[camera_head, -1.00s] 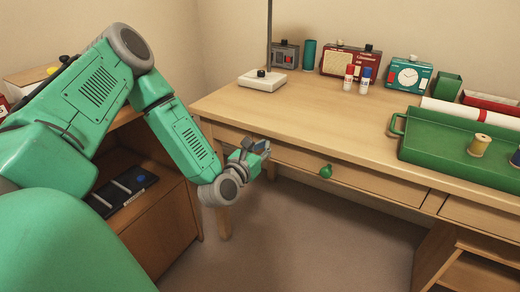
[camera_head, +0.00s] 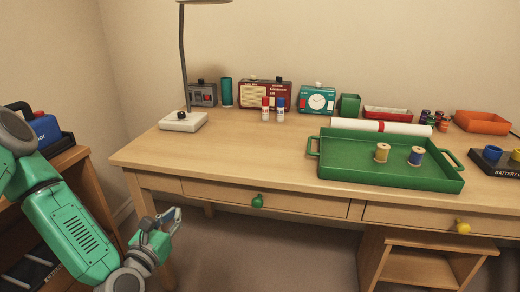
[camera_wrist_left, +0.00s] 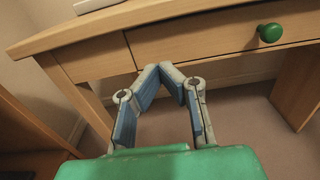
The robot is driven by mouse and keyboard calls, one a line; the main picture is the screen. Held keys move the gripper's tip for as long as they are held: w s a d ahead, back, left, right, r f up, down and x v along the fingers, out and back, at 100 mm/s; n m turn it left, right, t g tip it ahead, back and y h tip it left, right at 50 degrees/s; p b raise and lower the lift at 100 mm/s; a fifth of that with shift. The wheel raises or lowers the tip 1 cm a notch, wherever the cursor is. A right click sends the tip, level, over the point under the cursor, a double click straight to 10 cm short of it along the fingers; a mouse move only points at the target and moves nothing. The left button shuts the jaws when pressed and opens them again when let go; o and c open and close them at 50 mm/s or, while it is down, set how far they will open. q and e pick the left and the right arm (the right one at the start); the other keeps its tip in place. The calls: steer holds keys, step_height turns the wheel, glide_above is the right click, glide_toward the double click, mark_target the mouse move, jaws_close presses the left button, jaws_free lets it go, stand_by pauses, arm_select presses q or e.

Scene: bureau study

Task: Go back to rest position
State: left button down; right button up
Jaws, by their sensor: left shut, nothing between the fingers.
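My left gripper (camera_head: 167,219) is in the lower left of the head view, in front of the desk's left leg and below the desktop. The left wrist view shows its fingers (camera_wrist_left: 165,68) with their tips together and nothing between them. The desk's drawer front with a green knob (camera_wrist_left: 270,32) is ahead of it. In the head view the green knob (camera_head: 257,201) is to the right of the gripper, apart from it. My right gripper is not in view.
The wooden desk (camera_head: 230,160) carries a green tray (camera_head: 340,177) with two spools, a lamp base (camera_head: 183,122) and boxes along the wall. A brown cabinet (camera_head: 75,158) with a blue item stands at the left. Open floor lies below the desk.

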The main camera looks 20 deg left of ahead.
arm_select(q)
steer(key=s+d+f+m+g+h+p, duration=0.3)
steer(key=s+d+f+m+g, duration=0.15)
steer(key=d+m, duration=0.5)
steer(key=s+d+f+m+g+h+p, duration=0.2)
steer(key=s+d+f+m+g+h, duration=0.25)
steer(key=m, duration=0.85)
steer(key=s+f+m+g+y+p, duration=0.1)
steer(key=s+m+g+y+p, duration=0.2)
steer(key=s+m+g, duration=0.5)
steer(key=s+m+p, duration=0.1)
steer(key=s+m, duration=0.4)
steer(key=m, duration=0.3)
steer(key=shift+s+d+f+m, duration=0.15)
steer(key=shift+f+m, duration=0.2)
steer(key=shift+y, duration=0.25)
